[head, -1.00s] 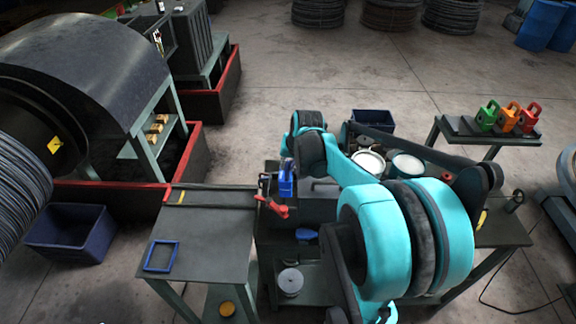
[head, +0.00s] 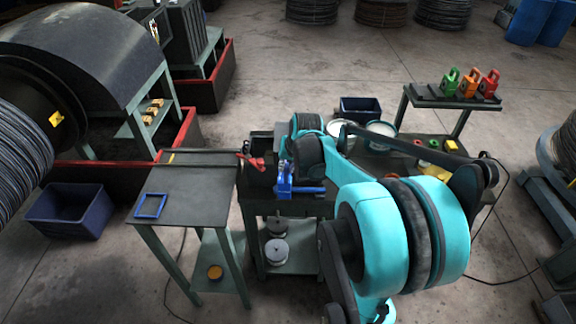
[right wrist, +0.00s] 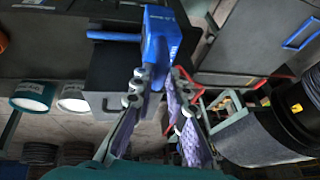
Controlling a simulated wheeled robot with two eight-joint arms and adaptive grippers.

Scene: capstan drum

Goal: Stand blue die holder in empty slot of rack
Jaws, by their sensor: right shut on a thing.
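The blue die holder (head: 285,182) is in my right gripper (head: 284,164), in front of the dark bench in the head view. In the right wrist view the blue holder (right wrist: 160,38) sits between the fingertips of my right gripper (right wrist: 157,88), which is shut on it; its lower part is partly hidden by the fingers. The rack (head: 428,92) is on a stand at upper right, well away from the gripper. Green (head: 451,82), orange (head: 469,83) and red (head: 489,84) die holders stand on it, with bare rack left of the green one. My left gripper is out of view.
A side table (head: 190,185) with a blue square frame (head: 151,206) stands at left. A red-handled tool (head: 250,161) is beside the held holder. My right arm hides much of the bench. A blue bin (head: 360,107) and pale-topped cans (head: 381,128) lie before the rack stand.

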